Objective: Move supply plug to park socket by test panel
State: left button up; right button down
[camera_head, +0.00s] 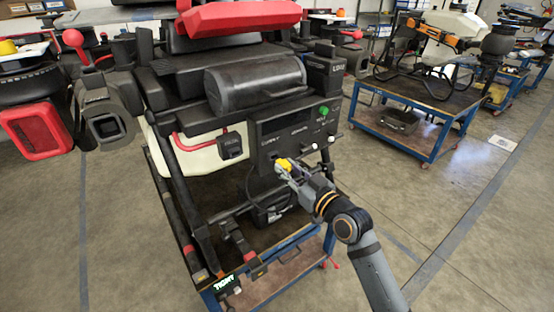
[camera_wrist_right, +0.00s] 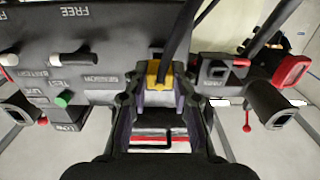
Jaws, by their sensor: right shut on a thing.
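My right gripper (camera_head: 290,169) comes in from the lower right and is shut on the yellow supply plug (camera_head: 284,163) at the lower left of the black test panel (camera_head: 293,132). In the right wrist view the plug (camera_wrist_right: 158,74) sits between the fingertips, by the panel's edge, with a black cable beside it. I cannot tell whether it is seated in a socket. A small black box (camera_head: 232,145), which looks like the park socket, is just left of the panel; it also seems to show right of the plug in the wrist view (camera_wrist_right: 222,72). My left gripper is not in view.
The large spray drone, with a black cylinder (camera_head: 256,80) and red cover (camera_head: 240,17), stands on a blue cart (camera_head: 290,278). A red hose (camera_head: 196,146) runs left of the box. The panel has a green knob (camera_head: 324,110).

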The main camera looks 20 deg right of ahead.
aim_at(288, 169)
jog(key=shift+p+v, duration=0.7)
jog(key=shift+v, duration=0.8)
